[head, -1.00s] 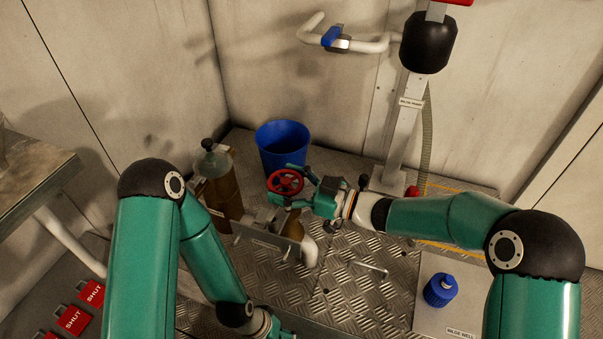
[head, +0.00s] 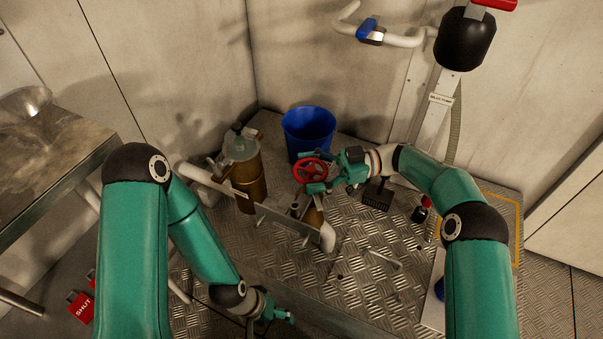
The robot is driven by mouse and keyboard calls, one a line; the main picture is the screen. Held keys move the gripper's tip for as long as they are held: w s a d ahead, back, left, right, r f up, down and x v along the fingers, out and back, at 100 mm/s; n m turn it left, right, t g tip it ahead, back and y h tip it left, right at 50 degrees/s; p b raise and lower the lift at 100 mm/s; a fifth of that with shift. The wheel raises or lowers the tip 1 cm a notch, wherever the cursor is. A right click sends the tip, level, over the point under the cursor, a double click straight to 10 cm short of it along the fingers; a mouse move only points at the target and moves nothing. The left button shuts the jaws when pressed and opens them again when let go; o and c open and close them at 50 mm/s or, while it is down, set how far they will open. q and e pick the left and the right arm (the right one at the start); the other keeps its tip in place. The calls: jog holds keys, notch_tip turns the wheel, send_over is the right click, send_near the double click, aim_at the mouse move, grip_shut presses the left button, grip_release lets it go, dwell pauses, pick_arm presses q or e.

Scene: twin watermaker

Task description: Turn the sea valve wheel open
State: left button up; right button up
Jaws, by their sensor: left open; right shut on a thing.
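The sea valve wheel is a red handwheel (head: 309,171) with spokes, on pipework near the middle of the head view. My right gripper (head: 322,178) reaches in from the right and is shut on the wheel's right-hand rim. The fingers partly cover that side of the wheel. My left gripper (head: 284,317) is low in the view, well below the wheel and apart from it. It is open and empty, and its fingers show small.
A blue bucket (head: 308,132) stands just behind the wheel. A brown canister (head: 244,172) and a pipe with a plate (head: 285,222) stand to the left. A metal table (head: 60,165) is at far left.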

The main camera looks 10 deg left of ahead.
jog(key=shift+s+f+n+g+h+b, duration=0.15)
jog(key=shift+n+g+h+b, duration=0.65)
jog(key=shift+g, duration=0.5)
jog(key=shift+a+n, duration=0.1)
jog(key=shift+n, duration=0.2)
jog(key=o, duration=1.6)
jog(key=shift+s, duration=0.1)
